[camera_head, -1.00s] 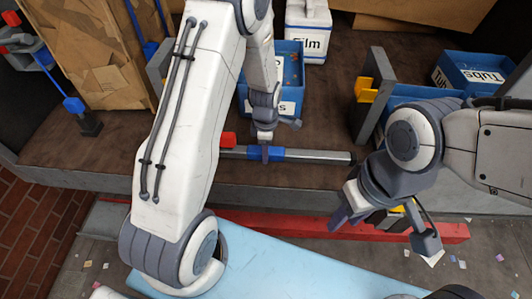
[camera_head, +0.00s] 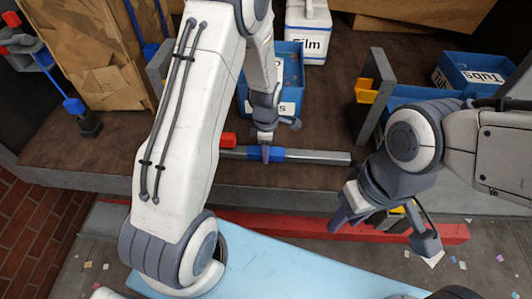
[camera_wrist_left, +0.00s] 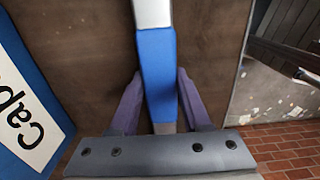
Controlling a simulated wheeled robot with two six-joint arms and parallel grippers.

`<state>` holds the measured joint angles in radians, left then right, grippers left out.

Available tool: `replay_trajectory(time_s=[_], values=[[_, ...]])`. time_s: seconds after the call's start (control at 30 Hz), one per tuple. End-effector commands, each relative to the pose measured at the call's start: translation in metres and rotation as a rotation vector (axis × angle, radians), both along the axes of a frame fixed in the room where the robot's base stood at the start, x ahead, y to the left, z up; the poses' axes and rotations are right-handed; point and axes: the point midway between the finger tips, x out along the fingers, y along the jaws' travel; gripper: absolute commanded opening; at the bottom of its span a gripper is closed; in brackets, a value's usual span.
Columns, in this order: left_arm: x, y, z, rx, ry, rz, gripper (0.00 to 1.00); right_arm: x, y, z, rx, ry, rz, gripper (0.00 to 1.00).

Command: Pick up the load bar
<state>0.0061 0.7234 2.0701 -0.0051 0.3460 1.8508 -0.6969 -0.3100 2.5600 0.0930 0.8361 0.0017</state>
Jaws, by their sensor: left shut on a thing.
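The load bar (camera_head: 315,157) is a long grey bar with a blue grip section in its middle. It lies along the front of the brown deck in the head view, its left part hidden behind my left arm. My left gripper (camera_head: 266,152) is at the blue section. In the left wrist view the blue section (camera_wrist_left: 157,75) runs between the two purple fingers of my left gripper (camera_wrist_left: 160,105), which is shut on it. I cannot tell whether the bar is off the deck. My right gripper (camera_head: 385,232) is open and empty, over the red strip in front of the deck.
A blue bin (camera_head: 291,75) stands behind the bar, with a white Film container (camera_head: 308,35) beyond it. A blue Tubs bin (camera_head: 475,72) is at the back right. A grey post with a yellow block (camera_head: 365,88) stands near the bar's right end. A red block (camera_head: 228,140) is by the bar.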

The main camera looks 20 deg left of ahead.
Motion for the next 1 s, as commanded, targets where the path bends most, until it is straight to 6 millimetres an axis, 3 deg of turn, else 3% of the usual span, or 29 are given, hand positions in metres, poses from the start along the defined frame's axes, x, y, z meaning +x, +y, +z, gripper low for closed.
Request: replay_trajectory(time_s=[0.27,0.6,1.0], values=[[0.002,0.0,0.009,-0.001,-0.005,0.0,0.0,0.0,0.0,-0.004,0.0,0.0,-0.001,0.4],[0.002,-0.001,0.042,-0.001,-0.006,-0.001,0.0,0.0,0.0,-0.017,0.0,0.0,-0.001,0.4],[-0.014,-0.063,0.077,-0.003,-0.007,-0.007,0.0,0.0,0.0,-0.036,0.0,0.0,0.0,0.4]])
